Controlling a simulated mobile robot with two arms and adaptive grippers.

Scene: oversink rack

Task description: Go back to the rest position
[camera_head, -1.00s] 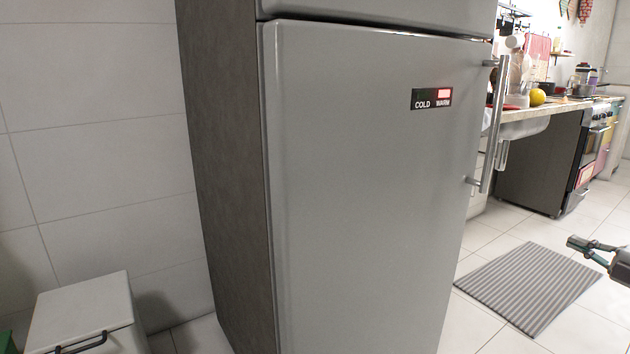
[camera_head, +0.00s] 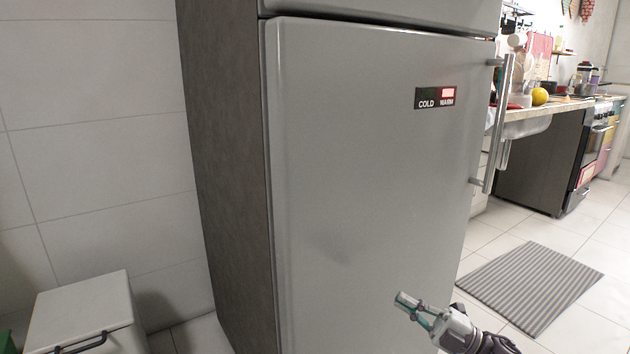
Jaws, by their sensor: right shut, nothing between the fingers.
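My right gripper (camera_head: 416,305) shows at the lower right of the head view, in front of the lower part of the fridge door. Its fingers are together and nothing is held between them. My left gripper is not in view. No task object is named.
A grey fridge (camera_head: 360,190) with a shut lower door, a COLD/WARM panel (camera_head: 435,98) and a vertical handle (camera_head: 497,125) fills the middle. A white bin (camera_head: 85,310) stands at lower left. A striped mat (camera_head: 530,285) lies on the floor right. A counter and oven (camera_head: 590,160) stand behind.

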